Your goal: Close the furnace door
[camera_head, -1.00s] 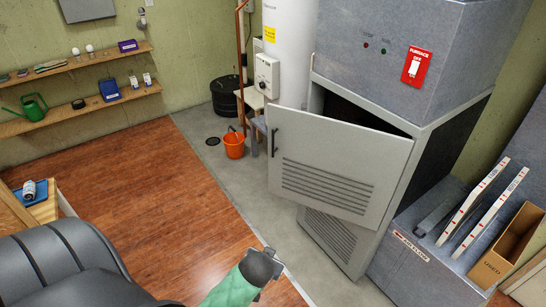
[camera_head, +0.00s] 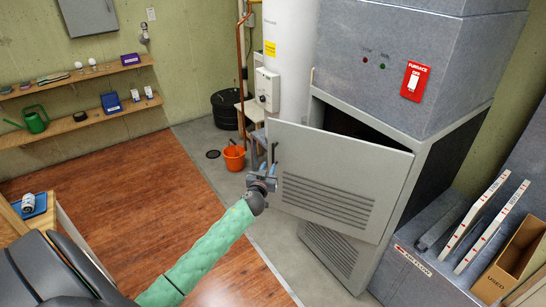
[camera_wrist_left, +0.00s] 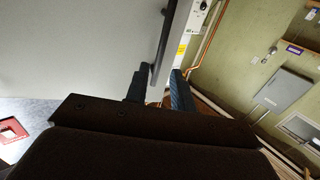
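The furnace door (camera_head: 335,165) is a light grey panel with louvre slots. It stands ajar on the grey furnace cabinet (camera_head: 455,150), with a dark gap above its top edge. Its dark bar handle is by the free left edge, and in the left wrist view the handle (camera_wrist_left: 163,45) runs up from near the fingertips. My left gripper (camera_head: 268,172) is at the door's left edge, by the handle. In the wrist view its two fingers (camera_wrist_left: 160,85) are apart, with the handle's end near the left finger; I cannot tell if they touch. My right gripper is out of view.
An orange bucket (camera_head: 234,158) and a black drum (camera_head: 226,110) stand on the floor left of the door. A white water heater (camera_head: 290,60) is behind. A low duct unit with filters (camera_head: 490,225) is at right. The wood floor (camera_head: 120,190) is mostly clear.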

